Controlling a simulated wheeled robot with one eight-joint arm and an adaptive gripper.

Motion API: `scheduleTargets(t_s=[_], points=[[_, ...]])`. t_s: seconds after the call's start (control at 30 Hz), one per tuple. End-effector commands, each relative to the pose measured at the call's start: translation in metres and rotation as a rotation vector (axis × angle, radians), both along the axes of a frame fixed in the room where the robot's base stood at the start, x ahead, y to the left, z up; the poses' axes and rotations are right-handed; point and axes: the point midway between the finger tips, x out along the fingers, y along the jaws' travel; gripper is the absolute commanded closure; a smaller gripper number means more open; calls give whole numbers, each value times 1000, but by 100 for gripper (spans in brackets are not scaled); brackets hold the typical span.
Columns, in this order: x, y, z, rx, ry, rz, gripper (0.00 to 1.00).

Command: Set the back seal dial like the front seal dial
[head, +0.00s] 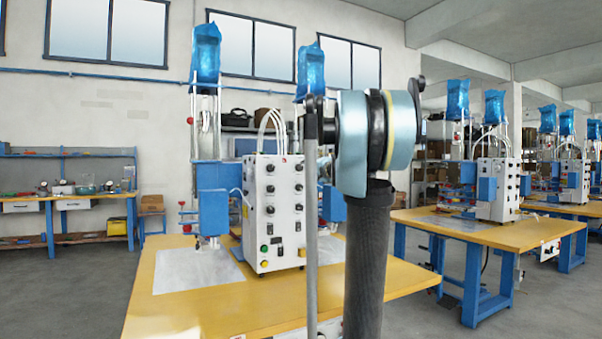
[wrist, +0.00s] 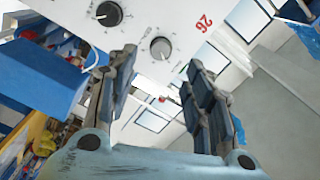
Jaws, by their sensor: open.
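The white control box (head: 260,220) stands on the yellow table in the head view, with black dials in columns on its face. In the wrist view the white panel (wrist: 150,15) shows a black dial (wrist: 108,13) with a pale mark toward the left, and a grey dial (wrist: 160,48) whose small mark I cannot read surely. I cannot tell which are the front and back seal dials. My gripper (wrist: 161,62) is open and empty, its fingers spread either side of the grey dial in the picture; contact cannot be told. I cannot make out the gripper in the head view.
The yellow table (head: 190,310) carries grey plates and blue welding machines (head: 212,195) beside the box. More machines stand on another table (head: 470,232) at right. A workbench (head: 60,195) is at far left. My arm hides part of the head view.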

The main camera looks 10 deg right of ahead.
Motion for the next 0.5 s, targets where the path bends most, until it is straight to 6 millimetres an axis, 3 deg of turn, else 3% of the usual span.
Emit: scheduleTargets(t_s=[0.5], points=[[68, 22, 0, 0, 0, 0, 53]])
